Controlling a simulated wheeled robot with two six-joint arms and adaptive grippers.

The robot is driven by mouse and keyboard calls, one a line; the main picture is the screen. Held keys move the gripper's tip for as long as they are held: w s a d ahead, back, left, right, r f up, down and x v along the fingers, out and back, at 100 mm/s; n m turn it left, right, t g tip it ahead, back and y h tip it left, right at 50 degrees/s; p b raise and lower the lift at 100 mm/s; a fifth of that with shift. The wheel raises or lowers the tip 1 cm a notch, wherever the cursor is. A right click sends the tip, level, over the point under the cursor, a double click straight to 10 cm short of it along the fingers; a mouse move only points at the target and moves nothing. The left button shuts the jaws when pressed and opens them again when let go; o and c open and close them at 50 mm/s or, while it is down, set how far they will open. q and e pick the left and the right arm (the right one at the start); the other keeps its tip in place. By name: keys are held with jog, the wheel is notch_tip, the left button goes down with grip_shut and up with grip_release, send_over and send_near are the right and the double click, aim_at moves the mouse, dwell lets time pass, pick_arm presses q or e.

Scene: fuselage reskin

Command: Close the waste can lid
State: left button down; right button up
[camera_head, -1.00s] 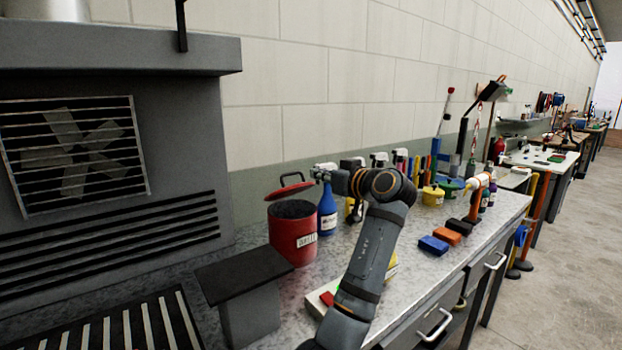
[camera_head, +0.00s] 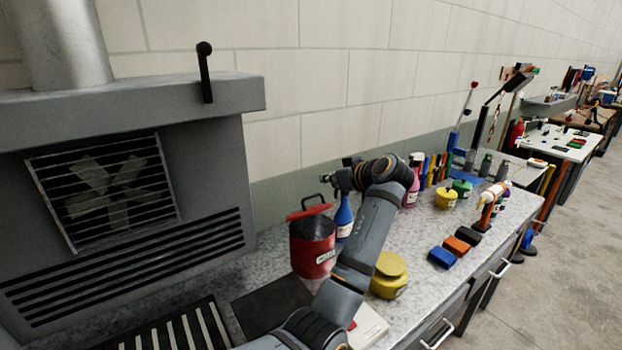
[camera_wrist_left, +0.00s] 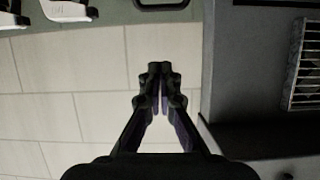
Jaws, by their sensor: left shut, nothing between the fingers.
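The red waste can (camera_head: 313,250) stands on the grey speckled bench beside the dark hood unit. Its red lid (camera_head: 308,212), with a dark loop handle, lies low over the can's mouth and looks slightly tilted; I cannot tell whether it is fully seated. My left gripper (camera_head: 326,178) is above and just right of the lid, apart from it, in front of the wall. In the left wrist view its fingers (camera_wrist_left: 160,70) are together and empty, and part of a dark loop (camera_wrist_left: 160,4) shows at the top edge. My right gripper is not in view.
A blue spray bottle (camera_head: 344,217) stands close behind the can. A yellow tin (camera_head: 389,285) is to the right, beyond my forearm. A dark hood unit (camera_head: 215,170) stands on the left, with a black flat top (camera_head: 268,303) in front. Coloured blocks lie farther right.

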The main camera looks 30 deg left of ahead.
pick_arm(q)
jog(key=p, duration=0.5)
send_over(313, 197)
jog(key=w+a, duration=0.1)
jog(key=a, duration=0.1)
notch_tip(313, 197, down, 4)
jog(key=r, duration=0.1)
jog(key=d+f, duration=0.1)
jog(key=d+f+p, duration=0.1)
jog(key=f, duration=0.1)
jog(key=shift+s+f+p, duration=0.1)
jog(key=shift+s+p, duration=0.2)
jog(key=shift+s, duration=0.1)
jog(key=shift+s+d+f, duration=0.15)
jog(key=shift+d+f, duration=0.1)
jog(key=shift+d, duration=0.05)
jog(key=shift+a+f, duration=0.1)
jog(key=shift+f, duration=0.05)
